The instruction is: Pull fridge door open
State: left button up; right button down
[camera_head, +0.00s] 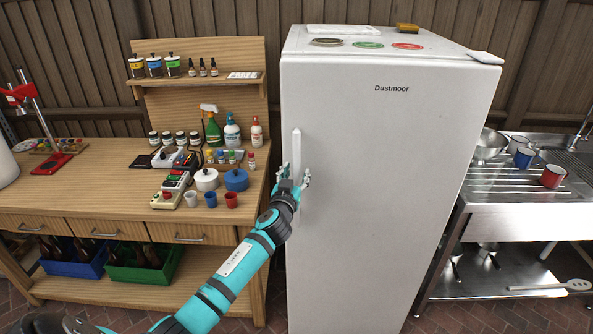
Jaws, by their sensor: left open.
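The white fridge (385,180) stands in the middle with its door shut. Its upright white handle (297,152) is on the left side of the door. My left gripper (294,174) is open at the lower part of the handle, with one finger to each side of it in the picture. I cannot tell whether the fingers touch the handle. My right gripper is not in view.
A wooden workbench (90,185) with bottles, pots and cups stands left of the fridge. A steel sink unit (510,218) with mugs stands close on the right. Coasters and a tray (343,30) lie on top of the fridge. Brick floor shows below.

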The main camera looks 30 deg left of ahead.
pick_arm(q)
jog(key=shift+w+a, duration=0.15)
jog(key=shift+w, duration=0.35)
grip_shut()
jog(key=shift+w+f, duration=0.15)
jog(key=shift+f, duration=0.05)
dwell(0.5)
